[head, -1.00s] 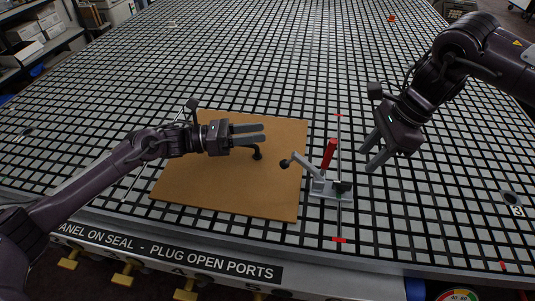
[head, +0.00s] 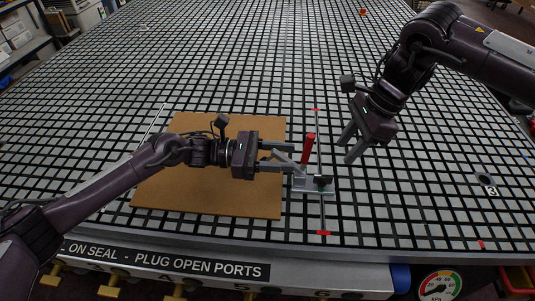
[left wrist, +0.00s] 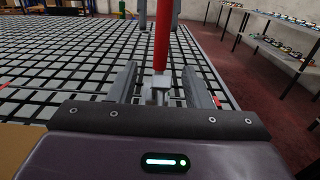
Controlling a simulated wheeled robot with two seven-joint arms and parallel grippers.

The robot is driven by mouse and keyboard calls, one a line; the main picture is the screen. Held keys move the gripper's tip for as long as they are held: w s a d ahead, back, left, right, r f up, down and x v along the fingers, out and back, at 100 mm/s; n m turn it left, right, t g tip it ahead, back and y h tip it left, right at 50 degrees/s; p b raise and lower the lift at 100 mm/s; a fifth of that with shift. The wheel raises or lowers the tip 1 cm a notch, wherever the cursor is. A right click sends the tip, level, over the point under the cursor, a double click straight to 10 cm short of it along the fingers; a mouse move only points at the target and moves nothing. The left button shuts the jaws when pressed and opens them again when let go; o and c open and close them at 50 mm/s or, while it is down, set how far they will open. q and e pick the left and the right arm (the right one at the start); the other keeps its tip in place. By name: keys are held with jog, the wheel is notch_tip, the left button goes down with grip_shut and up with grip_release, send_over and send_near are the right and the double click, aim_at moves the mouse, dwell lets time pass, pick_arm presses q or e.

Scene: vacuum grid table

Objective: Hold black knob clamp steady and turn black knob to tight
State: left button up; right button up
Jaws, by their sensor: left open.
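The clamp (head: 314,188) stands at the right edge of the tan board, with a red upright handle (head: 308,148) and a grey metal arm. A small black knob (head: 322,182) shows low on its base. My left gripper (head: 293,158) is open and reaches in from the left, its fingertips close to the handle. In the left wrist view the red handle (left wrist: 162,40) rises between the two open fingers, without visible contact. My left gripper hides part of the clamp arm. My right gripper (head: 345,152) is open and empty, to the right of the handle.
The tan board (head: 160,195) lies flat on the black-and-grey grid table (head: 420,215). A thin rod with red ends (head: 322,232) runs beside the clamp. A gauge (head: 440,287) is at the front right.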

aim_at(325, 176)
pick_arm(q)
jog(key=shift+d, duration=0.1)
grip_shut()
pick_arm(e)
jog(key=shift+s+d+r+m, duration=0.2)
jog(key=shift+d+r+m, duration=0.1)
jog(key=shift+r+m, duration=0.35)
jog(key=shift+c, duration=0.4)
jog(key=shift+m+y, duration=0.3)
jog(key=shift+m, duration=0.15)
jog(key=x, duration=1.1)
jog(key=shift+w+d+f, duration=0.1)
jog(key=shift+f, duration=0.15)
grip_shut()
